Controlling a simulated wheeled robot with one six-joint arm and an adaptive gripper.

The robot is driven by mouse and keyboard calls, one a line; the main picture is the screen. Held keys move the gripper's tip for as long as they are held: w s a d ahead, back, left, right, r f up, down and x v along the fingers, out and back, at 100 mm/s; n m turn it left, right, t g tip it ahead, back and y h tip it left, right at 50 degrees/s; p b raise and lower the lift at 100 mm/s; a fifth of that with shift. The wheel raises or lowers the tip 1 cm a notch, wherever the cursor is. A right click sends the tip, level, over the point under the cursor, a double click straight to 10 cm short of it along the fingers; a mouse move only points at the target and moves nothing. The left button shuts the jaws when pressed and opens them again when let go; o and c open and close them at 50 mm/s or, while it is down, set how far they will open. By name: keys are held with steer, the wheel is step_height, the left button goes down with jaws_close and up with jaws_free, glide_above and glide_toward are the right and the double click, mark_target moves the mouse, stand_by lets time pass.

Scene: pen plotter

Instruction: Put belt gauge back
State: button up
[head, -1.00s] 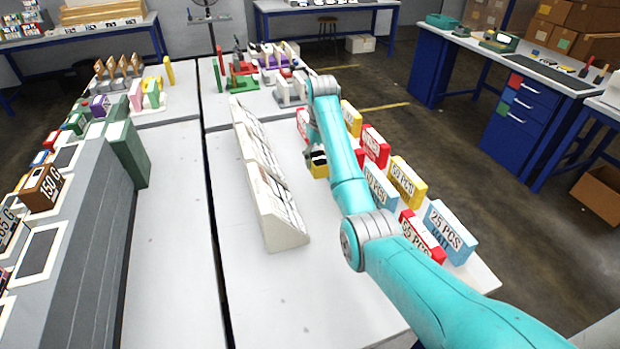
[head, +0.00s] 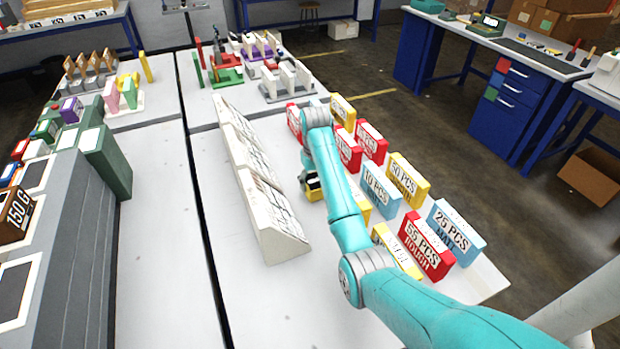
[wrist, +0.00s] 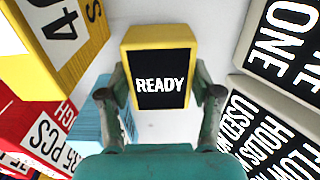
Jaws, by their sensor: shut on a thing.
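My gripper (wrist: 162,88) is shut on a yellow block (wrist: 150,36) with a black front reading READY, one finger on each side. The frames do not confirm that this is the belt gauge. In the head view the held block (head: 313,194) shows small at my gripper, between a long white sloped rack (head: 284,248) and rows of labelled boxes. In the wrist view white-lettered black panels (wrist: 262,118) stand close on the right. Whether the block touches the table is unclear.
Yellow, red and blue boxes stand right of my gripper, including a red box (head: 427,246) and a blue box (head: 455,233). In the wrist view a yellow box (wrist: 62,35) is close on the left. Bare table (head: 270,305) lies in front of the rack.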

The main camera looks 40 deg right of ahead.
steer(key=shift+f, duration=0.2)
steer(key=o, duration=1.4)
steer(key=shift+f, duration=0.1)
